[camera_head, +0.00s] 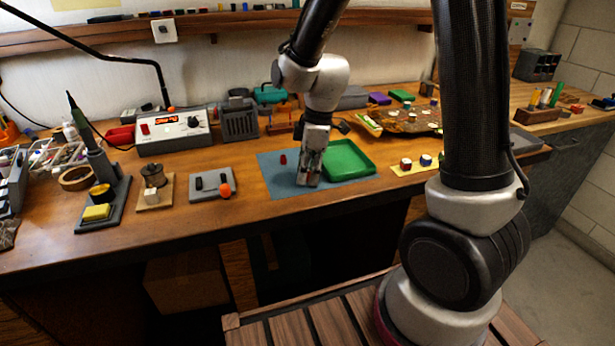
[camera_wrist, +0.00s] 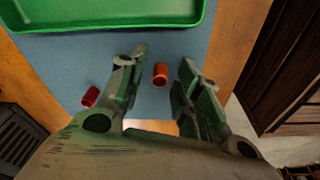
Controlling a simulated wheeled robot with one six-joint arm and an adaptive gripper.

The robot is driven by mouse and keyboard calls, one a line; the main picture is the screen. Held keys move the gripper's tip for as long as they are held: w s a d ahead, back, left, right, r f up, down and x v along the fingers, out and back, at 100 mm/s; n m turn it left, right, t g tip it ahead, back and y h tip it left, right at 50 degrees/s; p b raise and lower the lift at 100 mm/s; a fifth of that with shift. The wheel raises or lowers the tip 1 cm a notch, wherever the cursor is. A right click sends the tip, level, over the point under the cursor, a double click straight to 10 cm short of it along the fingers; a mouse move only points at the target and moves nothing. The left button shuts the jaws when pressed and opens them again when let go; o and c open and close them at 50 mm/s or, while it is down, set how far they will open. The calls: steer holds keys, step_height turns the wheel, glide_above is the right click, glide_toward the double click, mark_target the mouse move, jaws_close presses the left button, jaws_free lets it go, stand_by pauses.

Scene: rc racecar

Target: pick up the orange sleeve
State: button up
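The orange sleeve (camera_wrist: 160,74) is a small hollow cylinder on the blue mat (camera_wrist: 62,62). In the wrist view it lies in the gap between the two fingers of my gripper (camera_wrist: 164,58). The fingers are apart, with blue mat visible between each finger and the sleeve. I cannot tell how high the fingertips are above the mat. In the head view my gripper (camera_head: 308,180) points down over the blue mat (camera_head: 277,179), and the orange sleeve is hidden there.
A red sleeve (camera_wrist: 90,97) lies on the mat, left of my gripper; it also shows in the head view (camera_head: 283,159). A green tray (camera_head: 348,160) sits right beside my gripper.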

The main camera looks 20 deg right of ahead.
steer(key=c, duration=0.5)
steer(key=shift+c, duration=0.2)
